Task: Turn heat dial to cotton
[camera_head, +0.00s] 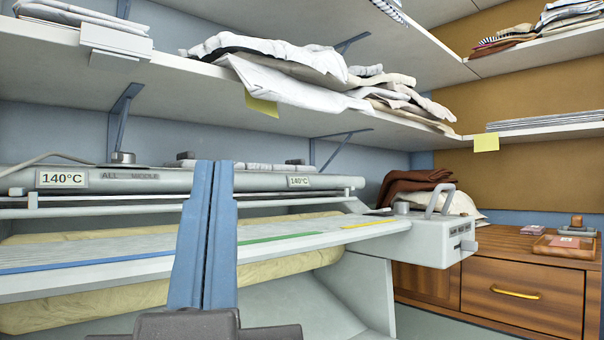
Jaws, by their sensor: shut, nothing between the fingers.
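The rotary ironer (120,260) fills the left and middle, with a long grey bar (90,180) bearing two "140°C" labels. A round grey knob (123,157) stands on the bar. At the ironer's right end is a light grey control box (432,243) with a curved handle (440,200), a small knob (402,208) on top and small dark controls (463,230) on its end face. I cannot tell which is the heat dial; no cotton mark is readable. My gripper (213,166), with two blue fingers, points up in front of the ironer, shut and empty, apart from the control box.
Shelves (400,128) with folded cloth (290,80) run above the ironer on brackets. A brown wooden cabinet (520,290) stands at the right, with small items on top. Brown and white cloth (415,185) lies behind the control box. Open space shows left of the box's front.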

